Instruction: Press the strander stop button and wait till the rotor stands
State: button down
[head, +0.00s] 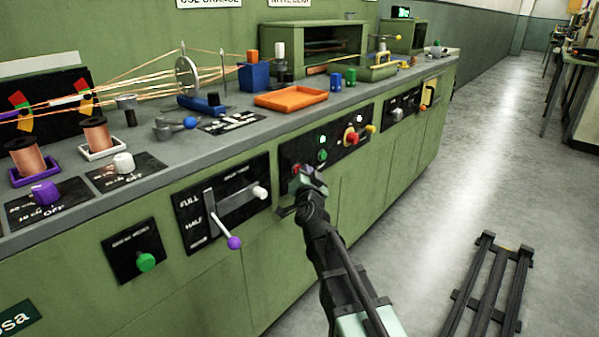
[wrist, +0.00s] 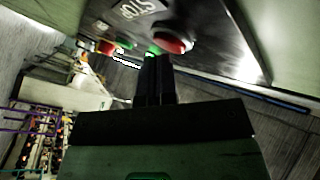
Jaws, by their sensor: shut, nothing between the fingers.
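My gripper (head: 300,178) is shut and empty in front of the dark control panel on the green bench front. In the wrist view the closed fingers (wrist: 157,60) point toward a round red button (wrist: 174,41), with a STOP label (wrist: 141,9) beside it. The fingertips appear just short of or beside this button; I cannot tell whether they touch. In the head view, a red button (head: 296,168) shows beside my gripper, partly hidden. A pale disc (head: 187,75) with copper strands running to it stands on the bench, perhaps the rotor; whether it turns cannot be told.
Lit green buttons (head: 322,155) and a larger red knob (head: 351,137) sit right of my gripper. A lever with a purple knob (head: 234,242) juts out at the left. An orange tray (head: 291,98) lies on the bench. The floor aisle at the right has free room.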

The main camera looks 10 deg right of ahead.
jog(key=shift+s+d, duration=0.35)
jog(key=shift+s, duration=0.1)
jog(key=s+d, duration=0.4)
jog(key=shift+s, duration=0.3)
dwell(0.4)
